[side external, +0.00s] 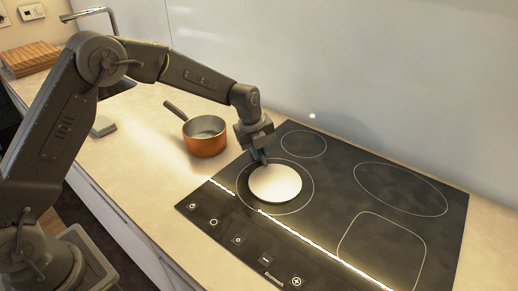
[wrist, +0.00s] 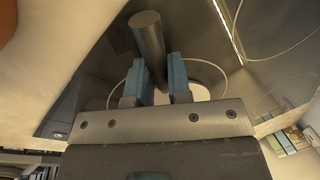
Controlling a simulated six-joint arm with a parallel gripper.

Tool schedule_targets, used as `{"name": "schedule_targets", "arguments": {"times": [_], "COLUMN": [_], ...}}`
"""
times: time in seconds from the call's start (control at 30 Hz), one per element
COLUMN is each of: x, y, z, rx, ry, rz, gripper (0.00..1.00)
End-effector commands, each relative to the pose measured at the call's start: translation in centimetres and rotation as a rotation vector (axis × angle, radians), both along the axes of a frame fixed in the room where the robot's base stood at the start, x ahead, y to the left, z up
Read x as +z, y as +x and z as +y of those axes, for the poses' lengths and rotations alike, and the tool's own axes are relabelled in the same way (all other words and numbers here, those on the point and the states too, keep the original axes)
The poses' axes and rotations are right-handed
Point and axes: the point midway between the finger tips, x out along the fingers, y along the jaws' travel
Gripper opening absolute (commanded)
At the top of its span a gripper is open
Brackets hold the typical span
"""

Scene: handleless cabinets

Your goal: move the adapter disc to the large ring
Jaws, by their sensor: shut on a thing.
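The adapter disc (side external: 275,184) is a flat, pale cream round plate. It is over the medium ring (side external: 312,190) at the front left of the black cooktop, and I cannot tell whether it touches the glass. My gripper (side external: 262,158) is at the disc's back-left edge, pointing down. In the wrist view, the blue-grey fingers (wrist: 160,82) are closed on the disc's grey rod-like handle (wrist: 147,32). Part of the pale disc (wrist: 201,94) shows behind the right finger. A larger oval-looking ring (side external: 447,204) lies at the back right of the cooktop, empty.
An orange pot (side external: 205,146) stands on the counter left of the cooktop. A small ring (side external: 325,143) lies at the back left, and a rounded-square zone (side external: 340,243) at the front right; both are bare. A pale wall (side external: 380,80) stands behind.

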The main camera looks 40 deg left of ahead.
Motion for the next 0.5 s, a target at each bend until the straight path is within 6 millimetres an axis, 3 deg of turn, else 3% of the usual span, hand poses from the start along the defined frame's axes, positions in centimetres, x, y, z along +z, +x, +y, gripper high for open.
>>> {"name": "schedule_targets", "arguments": {"times": [0.37,0.4,0.5], "x": [-0.14,-0.14,-0.15], "y": [0.04,0.04,0.03], "z": [-0.01,-0.01,-0.01], "rx": [0.001,0.001,0.0], "ry": [-0.001,-0.001,-0.001], "rz": [-0.002,-0.002,-0.001], "gripper": [0.0,0.2,0.3]}}
